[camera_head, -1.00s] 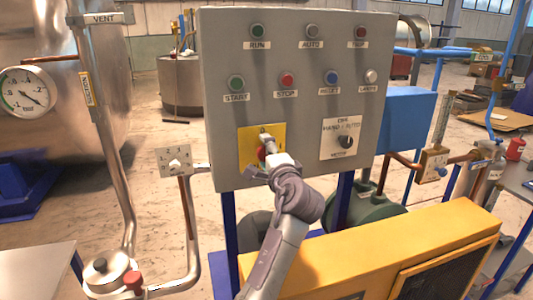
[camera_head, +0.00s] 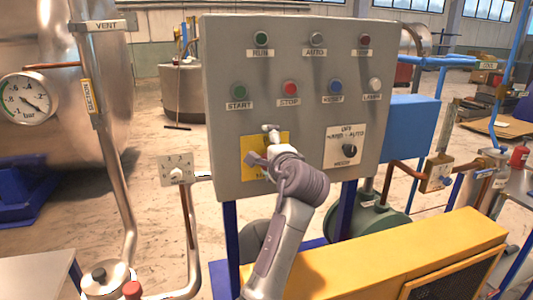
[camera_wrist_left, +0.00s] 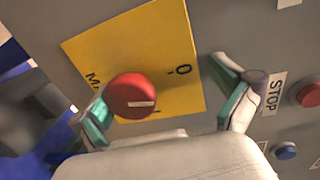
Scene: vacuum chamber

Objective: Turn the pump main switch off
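The pump main switch is a red round knob (camera_wrist_left: 132,97) with a white mark, on a yellow plate (camera_wrist_left: 165,50) in the left wrist view. A "0" and partly hidden lettering show on the plate. In the head view the yellow plate (camera_head: 249,148) is at the lower left of the grey control panel (camera_head: 300,125); the knob is hidden behind my gripper. My left gripper (camera_head: 264,145) is in front of the plate. In the wrist view its fingers (camera_wrist_left: 165,105) are spread on both sides of the knob, the left one closer; contact cannot be told.
STOP (camera_head: 290,88) and other buttons sit above the plate. A HAND/AUTO selector (camera_head: 349,150) is to its right. A small dial box (camera_head: 176,170) stands left of the panel. A yellow-topped unit (camera_head: 400,255) is below, at the right of my left arm.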

